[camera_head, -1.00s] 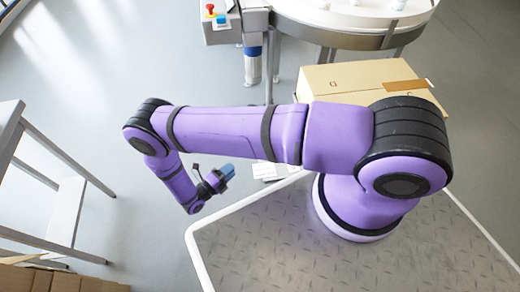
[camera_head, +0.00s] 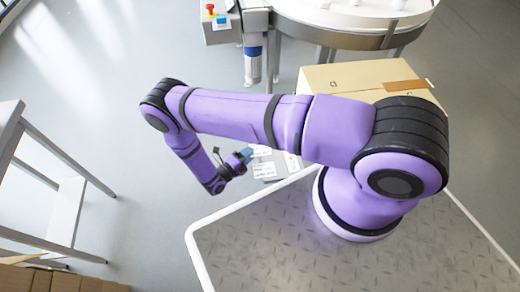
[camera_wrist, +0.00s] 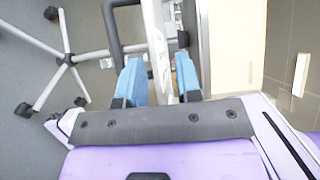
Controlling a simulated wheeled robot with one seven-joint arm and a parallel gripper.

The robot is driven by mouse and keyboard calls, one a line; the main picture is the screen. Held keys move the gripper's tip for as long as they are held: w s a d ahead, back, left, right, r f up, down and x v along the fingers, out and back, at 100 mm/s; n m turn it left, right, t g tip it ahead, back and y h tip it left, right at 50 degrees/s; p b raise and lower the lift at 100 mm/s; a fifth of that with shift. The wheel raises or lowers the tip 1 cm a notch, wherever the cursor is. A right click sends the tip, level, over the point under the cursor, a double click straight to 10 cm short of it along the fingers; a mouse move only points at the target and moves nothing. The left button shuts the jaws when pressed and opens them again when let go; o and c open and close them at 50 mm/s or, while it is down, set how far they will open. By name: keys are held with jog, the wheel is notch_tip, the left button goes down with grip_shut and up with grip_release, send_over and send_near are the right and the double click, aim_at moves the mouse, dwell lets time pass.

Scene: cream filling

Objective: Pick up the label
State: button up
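White labels with small dark print (camera_head: 264,170) lie beside the carton, just beyond the edge of my base, in the head view. Another white label sheet (camera_head: 292,162) shows right of them, partly covered by my arm. My gripper (camera_head: 246,153) is just left of the labels, its blue fingertips close to them in the picture. I cannot tell whether it touches them. In the wrist view my gripper (camera_wrist: 158,78) has its two blue fingers apart, with pale strips of background showing between them. No label is clearly held.
A closed cardboard carton (camera_head: 350,78) stands behind my arm. A round white table (camera_head: 350,20) and a control box with a red button (camera_head: 218,25) are at the back. A grey frame (camera_head: 70,205) stands at left. A wheeled stand base (camera_wrist: 68,58) shows in the wrist view.

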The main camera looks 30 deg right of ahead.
jog(key=shift+w+d, duration=0.1)
jog(key=shift+d, duration=0.2)
grip_shut()
notch_tip(320, 180, up, 10)
jog(key=w+d+r+n+t+y, duration=0.3)
jog(key=w+r+n+t+y, duration=0.3)
jog(key=r+n+y, duration=0.1)
jog(key=w+d+r+n+t+y, duration=0.4)
jog(key=w+r+n+t+y, duration=0.2)
jog(key=r+y, duration=0.4)
jog(key=shift+w+d+r+n+t, duration=0.2)
jog(key=shift+r+n+t, duration=0.2)
jog(key=shift+r+n, duration=0.5)
jog(key=shift+r, duration=0.1)
dwell(0.8)
